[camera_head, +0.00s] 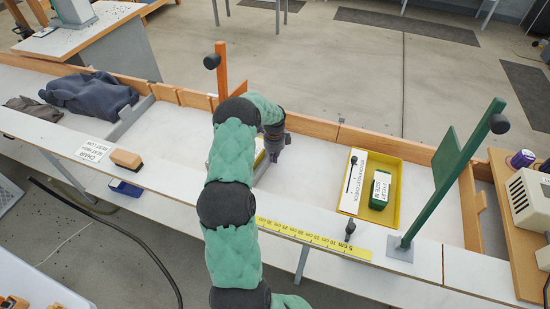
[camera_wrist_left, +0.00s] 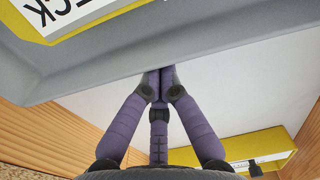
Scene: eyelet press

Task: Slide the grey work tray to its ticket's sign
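The grey work tray (camera_head: 261,174) is mostly hidden behind my left arm in the head view. In the left wrist view its grey wall (camera_wrist_left: 200,52) crosses the top, with a yellow item (camera_wrist_left: 95,20) and a white lettered card (camera_wrist_left: 62,14) inside. My left gripper (camera_head: 273,156) is at the tray's right side. Its purple fingers (camera_wrist_left: 160,76) are together at the tips, close against the wall's outside; contact is unclear. I see nothing between them. An orange sign post (camera_head: 221,72) stands behind the tray, and a green sign (camera_head: 448,158) stands to the right. The ticket's wording is unreadable.
A yellow tray (camera_head: 397,212) with a green box (camera_head: 379,190) and white card stands right of my gripper, with clear white bench between. A wooden rail (camera_head: 312,127) edges the back.

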